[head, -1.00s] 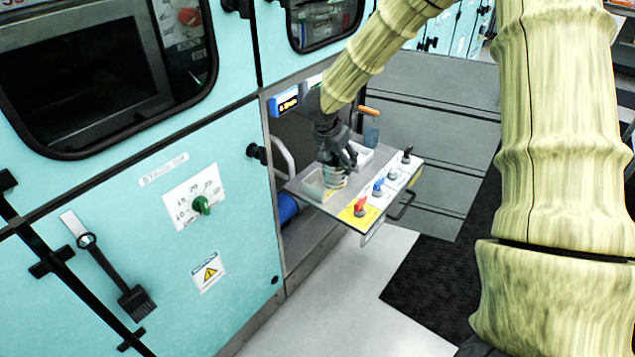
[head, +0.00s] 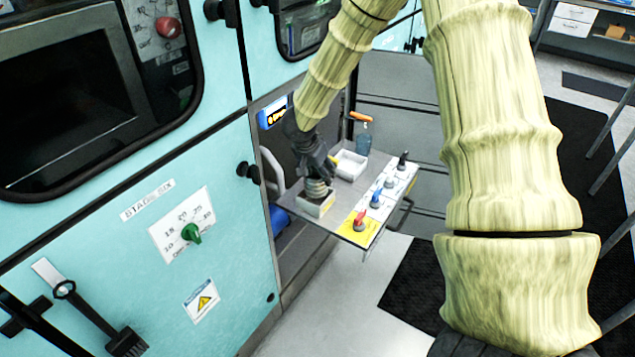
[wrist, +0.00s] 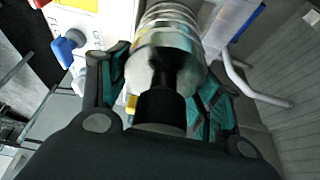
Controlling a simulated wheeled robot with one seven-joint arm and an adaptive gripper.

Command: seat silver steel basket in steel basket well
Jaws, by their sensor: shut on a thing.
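The silver steel basket (head: 317,188) is a ribbed round metal piece. My gripper (head: 316,172) is shut on it from above, around its dark upper part. In the wrist view the basket (wrist: 166,40) shows bright and ringed between the teal-padded fingers of my gripper (wrist: 163,90), with a black stem (wrist: 160,78) towards the palm. A pale square box (head: 313,208), which looks like the steel basket well, stands on the shelf right under the basket. The basket's lower end is at the box's opening; I cannot tell whether it is inside or just above.
A white open tray (head: 350,165) and a blue bottle (head: 364,140) stand behind on the same shelf. Red (head: 359,222), blue and black knobs line the shelf's right edge. A grey curved handle (head: 271,165) is close on the left. The teal cabinet (head: 130,230) fills the left.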

